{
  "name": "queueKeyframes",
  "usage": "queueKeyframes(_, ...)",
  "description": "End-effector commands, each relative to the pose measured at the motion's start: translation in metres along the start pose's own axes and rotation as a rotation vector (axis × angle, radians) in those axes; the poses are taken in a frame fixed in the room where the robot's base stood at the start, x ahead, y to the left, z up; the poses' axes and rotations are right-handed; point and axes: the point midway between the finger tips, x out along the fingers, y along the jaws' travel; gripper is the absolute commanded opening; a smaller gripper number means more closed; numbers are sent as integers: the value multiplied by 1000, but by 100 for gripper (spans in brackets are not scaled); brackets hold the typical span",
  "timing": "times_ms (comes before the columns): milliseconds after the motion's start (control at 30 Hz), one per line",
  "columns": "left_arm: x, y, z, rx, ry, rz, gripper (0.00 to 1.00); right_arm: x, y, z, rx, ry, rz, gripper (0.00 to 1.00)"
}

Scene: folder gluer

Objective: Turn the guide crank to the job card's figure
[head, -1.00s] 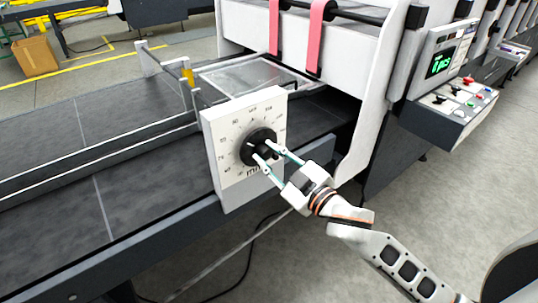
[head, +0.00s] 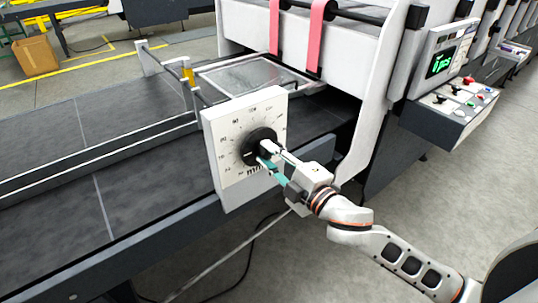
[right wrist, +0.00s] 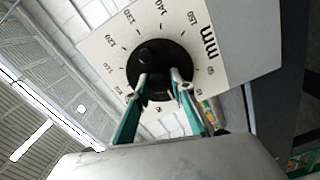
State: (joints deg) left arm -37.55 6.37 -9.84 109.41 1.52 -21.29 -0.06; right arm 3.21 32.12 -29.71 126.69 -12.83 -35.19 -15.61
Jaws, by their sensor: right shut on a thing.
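The guide crank is a round black knob (head: 258,147) on a white dial plate (head: 228,130) with figures around it and "mm" below. It also shows in the right wrist view (right wrist: 150,57), where figures such as 130, 140 and 150 can be read. My right gripper (head: 266,155) is at the knob, its two fingers shut on the crank's grip, which the fingers partly hide. In the right wrist view the fingertips (right wrist: 159,80) lie on the lower part of the knob. The job card is not clearly seen. My left gripper is not in view.
The dial plate stands at the edge of a dark conveyor bed (head: 110,180). A clear panel (head: 245,75) lies behind it. At the right is a control box (head: 455,105) with a green display (head: 440,63). A cardboard box (head: 36,56) stands far left.

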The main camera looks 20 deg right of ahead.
Motion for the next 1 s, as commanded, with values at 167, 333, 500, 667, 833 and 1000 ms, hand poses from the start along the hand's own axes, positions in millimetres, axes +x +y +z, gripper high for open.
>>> queueKeyframes(167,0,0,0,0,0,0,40,0,-1,0,-25,0,-2,2)
queueKeyframes(333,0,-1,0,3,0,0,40,0,-1,0,-29,0,-2,2)
queueKeyframes(500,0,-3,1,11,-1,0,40,0,-1,0,-28,0,-2,2)
queueKeyframes(667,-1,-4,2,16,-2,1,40,0,-1,0,-27,0,-1,40)
queueKeyframes(833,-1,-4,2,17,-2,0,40,0,0,0,-27,0,-1,40)
queueKeyframes(1000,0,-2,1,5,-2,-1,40,-1,0,0,-26,0,-1,40)
